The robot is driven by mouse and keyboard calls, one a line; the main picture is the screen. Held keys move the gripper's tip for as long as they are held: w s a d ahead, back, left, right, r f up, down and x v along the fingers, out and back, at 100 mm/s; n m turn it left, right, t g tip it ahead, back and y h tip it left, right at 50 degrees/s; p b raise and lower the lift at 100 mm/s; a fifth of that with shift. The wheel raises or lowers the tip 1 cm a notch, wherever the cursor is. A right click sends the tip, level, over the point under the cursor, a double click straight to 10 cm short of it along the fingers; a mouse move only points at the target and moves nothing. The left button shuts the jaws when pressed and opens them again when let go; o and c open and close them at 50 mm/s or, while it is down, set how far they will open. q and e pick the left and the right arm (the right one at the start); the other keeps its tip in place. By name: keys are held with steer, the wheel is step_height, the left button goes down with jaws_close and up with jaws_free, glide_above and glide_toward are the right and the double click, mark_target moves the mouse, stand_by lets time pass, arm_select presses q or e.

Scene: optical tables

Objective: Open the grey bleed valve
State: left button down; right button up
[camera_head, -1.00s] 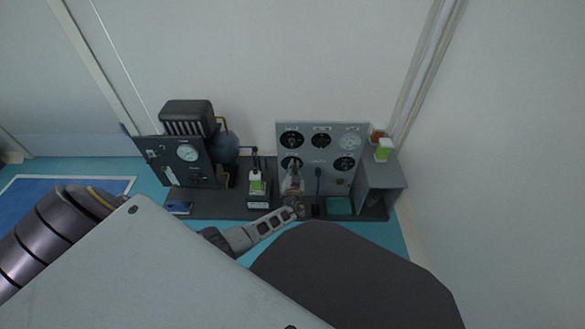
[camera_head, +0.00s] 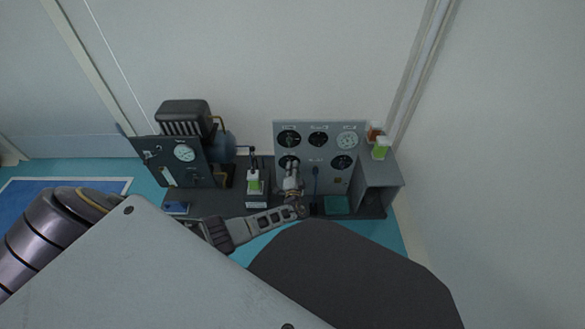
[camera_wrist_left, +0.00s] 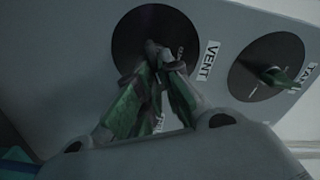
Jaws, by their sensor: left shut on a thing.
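An upright grey panel (camera_head: 330,178) carries several round black dials and stands at the back of the bench. My left gripper (camera_head: 291,168) is at the panel's lower left dial. In the left wrist view, the fingers (camera_wrist_left: 156,62) are shut on a small handle at the middle of a black disc (camera_wrist_left: 128,38) beside a label reading VENT (camera_wrist_left: 208,61). The fingertips hide most of this handle, so its colour and angle are unclear. To its right, a second black disc (camera_wrist_left: 247,70) bears a green handle (camera_wrist_left: 277,77) beside a partly cut-off label. My right gripper is out of view.
A grey open box (camera_head: 378,186) with small bottles on top (camera_head: 380,148) closes off the right side.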

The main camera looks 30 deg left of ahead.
arm_select(q)
steer(key=m, duration=0.2)
steer(key=f+m, duration=0.1)
steer(key=m, duration=0.2)
steer(key=shift+d, duration=0.15)
stand_by(0.3)
steer(key=c, duration=1.6)
jaws_free()
steer(key=shift+s+d, duration=0.1)
steer(key=shift+s, duration=0.05)
steer(key=v, duration=1.1)
steer(key=shift+s, duration=0.3)
steer(key=shift+d, duration=0.1)
